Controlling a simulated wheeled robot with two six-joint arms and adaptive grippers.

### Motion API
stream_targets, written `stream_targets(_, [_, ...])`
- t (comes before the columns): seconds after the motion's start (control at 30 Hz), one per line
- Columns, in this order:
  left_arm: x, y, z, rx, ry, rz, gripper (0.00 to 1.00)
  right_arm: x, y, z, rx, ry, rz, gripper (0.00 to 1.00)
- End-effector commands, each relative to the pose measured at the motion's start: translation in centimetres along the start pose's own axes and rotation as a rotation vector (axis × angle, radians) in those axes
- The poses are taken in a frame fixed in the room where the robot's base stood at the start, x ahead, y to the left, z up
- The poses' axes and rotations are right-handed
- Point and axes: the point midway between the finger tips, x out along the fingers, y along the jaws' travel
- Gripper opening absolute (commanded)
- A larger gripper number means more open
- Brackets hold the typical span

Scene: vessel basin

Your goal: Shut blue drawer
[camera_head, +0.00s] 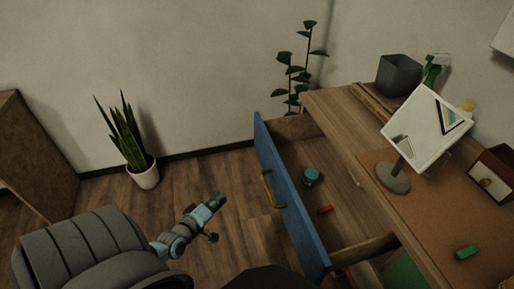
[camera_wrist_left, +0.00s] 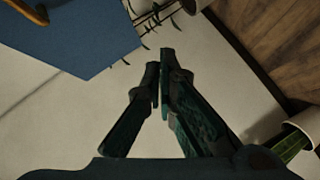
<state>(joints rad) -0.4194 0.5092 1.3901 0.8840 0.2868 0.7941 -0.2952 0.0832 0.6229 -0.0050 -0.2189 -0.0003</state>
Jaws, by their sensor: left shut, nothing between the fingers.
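The blue drawer (camera_head: 287,190) stands pulled out from the left side of the wooden desk in the head view. A brass-coloured handle (camera_head: 267,188) is on its blue front. A teal round object (camera_head: 311,176) and a small red block (camera_head: 324,210) lie inside it. My left gripper (camera_head: 216,218) is to the left of the drawer front, apart from it, shut and empty. In the left wrist view its fingers (camera_wrist_left: 160,66) are close together, and the blue front (camera_wrist_left: 80,32) with part of the handle (camera_wrist_left: 30,10) shows at upper left. My right gripper is not in view.
The desk (camera_head: 335,118) carries a tilted white screen (camera_head: 428,130), a dark bin (camera_head: 398,74) and a green block (camera_head: 466,252). A potted plant (camera_head: 145,178) stands by the wall. A chair (camera_head: 85,250) is at lower left. Floor between plant and drawer is clear.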

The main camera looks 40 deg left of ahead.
Motion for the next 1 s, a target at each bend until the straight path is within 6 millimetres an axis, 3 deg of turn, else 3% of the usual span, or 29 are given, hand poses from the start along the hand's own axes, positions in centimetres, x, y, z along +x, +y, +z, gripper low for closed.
stream_targets(0.03, [1.6,0.5,-0.2,-0.136,0.03,0.101,0.0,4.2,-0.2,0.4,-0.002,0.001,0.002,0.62])
stream_targets(0.13, [2.1,4.3,-1.9,-0.374,0.052,0.244,0.0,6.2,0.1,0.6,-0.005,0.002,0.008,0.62])
stream_targets(0.2, [2.1,5.9,-2.6,-0.46,0.053,0.29,0.0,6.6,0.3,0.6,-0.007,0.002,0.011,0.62])
stream_targets(0.37, [3.3,7.3,-3.3,-0.492,0.056,0.307,0.0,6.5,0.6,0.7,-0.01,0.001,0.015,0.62])
stream_targets(0.77, [11.4,9.4,-4.2,-0.488,0.057,0.305,0.0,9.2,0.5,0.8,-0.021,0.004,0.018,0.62])
stream_targets(1.0, [13.6,11.4,-2.5,-0.488,0.055,0.301,0.0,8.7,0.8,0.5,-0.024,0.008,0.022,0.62])
